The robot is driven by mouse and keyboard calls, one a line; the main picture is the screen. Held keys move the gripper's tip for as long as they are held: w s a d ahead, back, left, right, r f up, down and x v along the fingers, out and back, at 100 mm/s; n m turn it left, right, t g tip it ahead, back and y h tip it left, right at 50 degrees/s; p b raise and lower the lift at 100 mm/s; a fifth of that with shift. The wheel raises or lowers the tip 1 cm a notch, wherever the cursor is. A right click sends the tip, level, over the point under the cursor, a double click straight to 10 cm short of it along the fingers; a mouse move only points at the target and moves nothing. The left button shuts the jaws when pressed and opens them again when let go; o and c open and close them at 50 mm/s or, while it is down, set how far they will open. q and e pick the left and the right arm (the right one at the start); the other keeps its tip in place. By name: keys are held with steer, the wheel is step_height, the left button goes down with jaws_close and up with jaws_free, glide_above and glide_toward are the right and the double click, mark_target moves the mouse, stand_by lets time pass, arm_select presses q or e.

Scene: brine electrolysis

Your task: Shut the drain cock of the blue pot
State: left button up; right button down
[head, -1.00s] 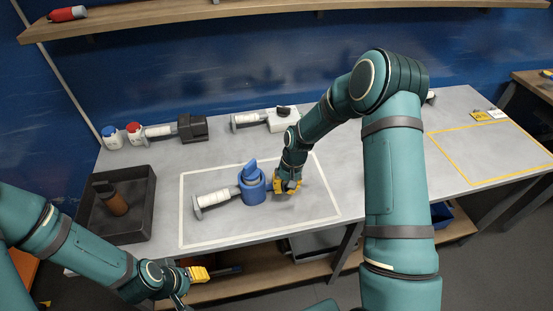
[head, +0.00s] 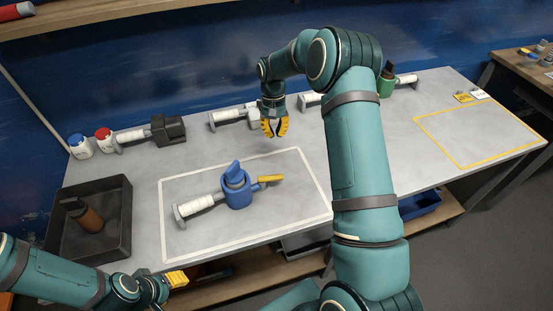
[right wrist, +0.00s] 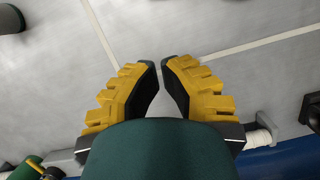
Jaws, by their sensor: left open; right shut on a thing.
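The blue pot (head: 236,190) stands upright inside the white-outlined area of the grey table, in the head view. A white cylinder part (head: 200,205) joins its left side. Its drain cock has a yellow lever (head: 270,178) at the pot's right, pointing right, roughly in line with the spout. My right gripper (head: 275,132) is above the table behind the outline, apart from the lever. Its fingers (right wrist: 160,68) are drawn close together, with a narrow gap and nothing visible between them. My left gripper (head: 172,284) is low at the table's front edge, open, partly hidden.
A dark tray (head: 124,215) with a brown bottle (head: 88,217) stands at left. White jars with blue (head: 80,146) and red (head: 104,140) lids, a black unit (head: 170,130), a white unit (head: 225,117) and a green pot (head: 386,85) line the back.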

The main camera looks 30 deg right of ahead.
mark_target(271, 178)
steer(key=b+x, duration=0.1)
steer(key=x, duration=0.9)
steer(key=shift+f, duration=0.1)
steer(key=s, duration=0.1)
steer(key=s+a, duration=0.1)
steer(key=shift+s+a+r, duration=0.15)
steer(key=shift+s+r, duration=0.05)
steer(key=shift+s, duration=0.15)
steer(key=shift+s+a, duration=0.15)
steer(key=shift+s, duration=0.25)
